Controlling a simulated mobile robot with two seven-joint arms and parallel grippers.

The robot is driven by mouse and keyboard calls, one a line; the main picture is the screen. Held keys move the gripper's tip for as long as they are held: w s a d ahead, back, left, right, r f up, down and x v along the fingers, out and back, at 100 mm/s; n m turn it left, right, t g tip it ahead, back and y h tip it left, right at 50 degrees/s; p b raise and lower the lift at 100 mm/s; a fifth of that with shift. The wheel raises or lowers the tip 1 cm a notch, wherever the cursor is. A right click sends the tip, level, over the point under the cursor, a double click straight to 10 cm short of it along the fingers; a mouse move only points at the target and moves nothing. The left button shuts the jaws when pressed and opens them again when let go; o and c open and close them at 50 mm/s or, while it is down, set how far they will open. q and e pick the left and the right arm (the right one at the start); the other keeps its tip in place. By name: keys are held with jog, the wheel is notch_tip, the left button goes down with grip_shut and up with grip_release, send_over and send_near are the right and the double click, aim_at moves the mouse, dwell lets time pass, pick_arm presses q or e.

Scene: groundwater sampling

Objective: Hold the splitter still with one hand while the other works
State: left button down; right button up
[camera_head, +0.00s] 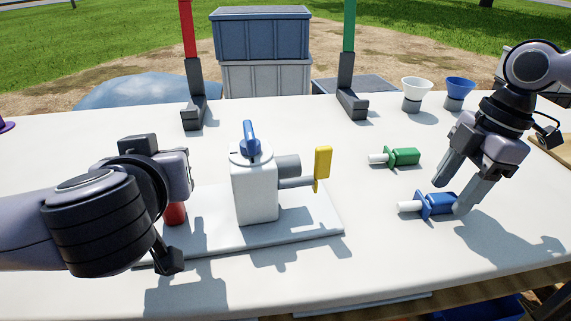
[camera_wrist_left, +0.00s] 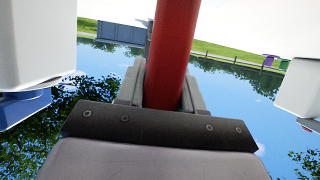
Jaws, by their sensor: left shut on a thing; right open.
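The splitter is a pale grey box (camera_head: 255,190) with a blue lever (camera_head: 249,138) on top, a grey side cylinder and a yellow handle (camera_head: 322,165) on its right. It stands upright on a white base plate (camera_head: 310,222). My left gripper (camera_wrist_left: 166,92) is shut on a red post (camera_head: 175,213) at the plate's left side; the red post also runs between the fingers in the left wrist view (camera_wrist_left: 175,45). My right gripper (camera_head: 451,194) is open, its fingers low around a blue fitting (camera_head: 436,204) with a white tip; contact is unclear. A green fitting (camera_head: 403,157) lies behind it.
A white cup (camera_head: 416,90) and a blue cup (camera_head: 459,90) stand at the back right. A red post (camera_head: 187,30) and a green post (camera_head: 348,30) rise from dark stands at the table's back edge. Stacked crates (camera_head: 262,35) are beyond. The front right tabletop is clear.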

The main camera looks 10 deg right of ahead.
aim_at(448, 196)
jog(key=shift+x, duration=0.85)
jog(key=c, duration=0.9)
jog(key=shift+a+v, duration=0.25)
jog(key=shift+v, duration=0.9)
jog(key=shift+a+v, duration=0.25)
jog(key=shift+v, duration=0.9)
jog(key=shift+a+v, duration=0.25)
jog(key=shift+v, duration=0.9)
jog(key=shift+r, duration=0.15)
grip_shut()
jog(key=shift+a, duration=0.1)
jog(key=w+a+n, duration=0.1)
jog(key=w+a, duration=0.5)
jog(key=a, duration=0.2)
